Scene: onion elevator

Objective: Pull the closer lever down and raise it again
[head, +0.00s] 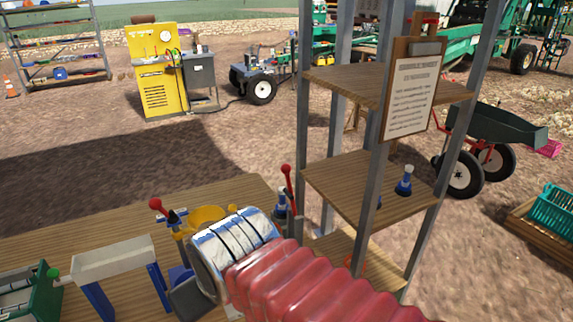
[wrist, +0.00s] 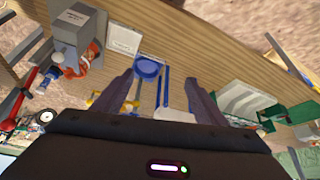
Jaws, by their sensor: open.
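Two levers with red knobs show in the head view. One red-knobbed lever (head: 156,205) rises from a small stand on the wooden table, left of my wrist. The other, a longer red lever (head: 288,182), stands upright just behind my wrist by the shelf. I cannot tell which is the closer lever. A red bar (wrist: 12,104) shows at the left edge of the wrist view; I cannot tell which lever it belongs to. My gripper (wrist: 164,84) is open and empty above the table, its two dark fingers apart. My arm hides the table below it in the head view.
A metal-post shelf (head: 335,185) with a clipboard (head: 412,88) stands close on the right. Open ground lies beyond the table.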

